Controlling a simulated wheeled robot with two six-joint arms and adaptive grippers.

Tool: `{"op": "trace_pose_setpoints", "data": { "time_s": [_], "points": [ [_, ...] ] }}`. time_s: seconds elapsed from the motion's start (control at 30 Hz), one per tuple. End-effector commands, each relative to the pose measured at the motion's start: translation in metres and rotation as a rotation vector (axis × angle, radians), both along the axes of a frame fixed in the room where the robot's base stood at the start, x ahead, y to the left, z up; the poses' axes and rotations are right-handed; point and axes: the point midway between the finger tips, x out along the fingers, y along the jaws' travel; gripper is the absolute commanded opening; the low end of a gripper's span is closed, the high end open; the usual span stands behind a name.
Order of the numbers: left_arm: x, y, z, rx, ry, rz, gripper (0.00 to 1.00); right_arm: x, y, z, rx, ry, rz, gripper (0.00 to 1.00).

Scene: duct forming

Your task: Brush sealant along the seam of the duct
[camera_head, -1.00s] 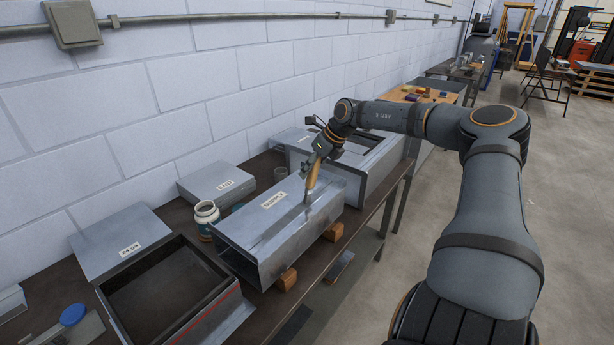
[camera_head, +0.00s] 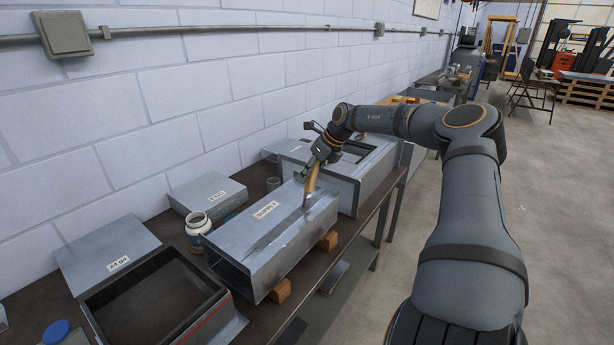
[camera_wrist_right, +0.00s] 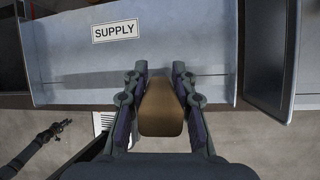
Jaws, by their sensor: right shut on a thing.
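The duct (camera_head: 252,250) is a long grey sheet-metal box with a "SUPPLY" label, resting on wooden blocks on the bench. A seam line runs along its top, and in the right wrist view the duct (camera_wrist_right: 180,55) shows this line on both sides of the gripper. My right gripper (camera_head: 315,168) is shut on a brush with a tan wooden handle (camera_head: 312,180). The brush points down at the duct's top near its far end; I cannot tell if the bristles touch. The handle (camera_wrist_right: 162,108) sits between the fingers (camera_wrist_right: 160,90) in the wrist view. An open white jar (camera_head: 198,222) stands left of the duct.
A second, larger duct piece (camera_head: 375,178) stands just beyond. Wooden blocks (camera_head: 281,291) support the duct. A dark open tray (camera_head: 225,297) lies in front, and labelled sheet-metal pieces (camera_head: 108,250) lie along the wall.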

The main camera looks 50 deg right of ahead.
Motion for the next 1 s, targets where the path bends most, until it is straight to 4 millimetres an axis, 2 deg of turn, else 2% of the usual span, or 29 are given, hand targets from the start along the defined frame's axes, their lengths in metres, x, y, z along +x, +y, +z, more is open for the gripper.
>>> {"op": "trace_pose_setpoints", "data": {
  "time_s": [0.2,0.6,0.9,1.0],
  "points": [
    [0.0,0.0,0.001,0.0,0.0,0.0,0.28,-0.001,-0.002,-0.001,-0.003,0.004,0.0,0.0],
    [0.0,0.0,0.019,0.0,0.0,0.0,0.28,0.001,-0.03,0.003,-0.003,0.004,-0.001,0.0],
    [0.0,0.0,0.019,0.0,0.0,0.0,0.28,0.002,-0.031,0.002,-0.001,0.001,0.001,0.0],
    [0.0,0.0,0.025,0.0,0.0,0.0,0.28,0.002,-0.034,0.004,-0.001,0.004,-0.001,0.0]
  ]
}}
